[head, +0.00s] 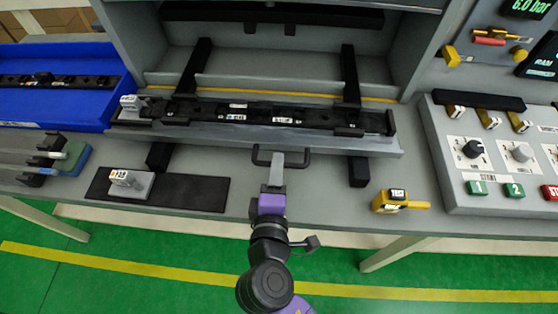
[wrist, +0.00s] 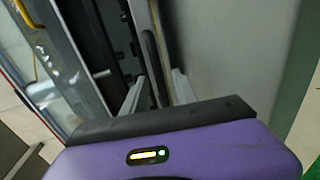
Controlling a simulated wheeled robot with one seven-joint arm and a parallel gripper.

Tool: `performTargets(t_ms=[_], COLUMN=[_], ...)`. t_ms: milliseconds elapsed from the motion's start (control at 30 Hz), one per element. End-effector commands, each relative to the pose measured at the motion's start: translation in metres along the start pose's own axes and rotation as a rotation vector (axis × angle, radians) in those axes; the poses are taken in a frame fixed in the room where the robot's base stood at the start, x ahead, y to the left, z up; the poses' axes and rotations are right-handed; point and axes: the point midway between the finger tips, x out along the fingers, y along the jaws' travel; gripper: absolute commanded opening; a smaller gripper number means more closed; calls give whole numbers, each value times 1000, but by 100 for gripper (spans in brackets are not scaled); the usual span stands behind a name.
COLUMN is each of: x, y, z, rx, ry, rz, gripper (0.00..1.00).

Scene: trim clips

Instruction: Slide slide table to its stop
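The slide table (head: 330,140) is a grey sliding plate at the front of the workstation, carrying a long black fixture (head: 255,115). A dark U-shaped handle (head: 300,160) sticks out from its front edge and shows as a dark bar in the wrist view (wrist: 152,55). My gripper (head: 278,160) reaches the handle from the front. In the wrist view its two light fingers (wrist: 158,85) stand apart, one on each side of the bar, with narrow gaps seeming to show. The fingertips' contact with the handle is not clear.
Two dark rails (head: 359,170) run under the slide table. A black mat (head: 205,192) with a grey clip block (head: 130,182) lies front left. A yellow device (head: 398,201) sits front right, near the button panel (head: 460,180). A blue tray (head: 70,60) is at left.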

Motion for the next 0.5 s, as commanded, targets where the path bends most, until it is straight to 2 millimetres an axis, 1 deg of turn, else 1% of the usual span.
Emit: performTargets(t_ms=[100,200,467,500], x=[13,18,20,20], y=[0,1,0,0], z=[0,0,0,0], rx=[0,1,1,1], ry=[-1,0,1,1], rz=[0,1,0,0], gripper=[34,34,34,32])
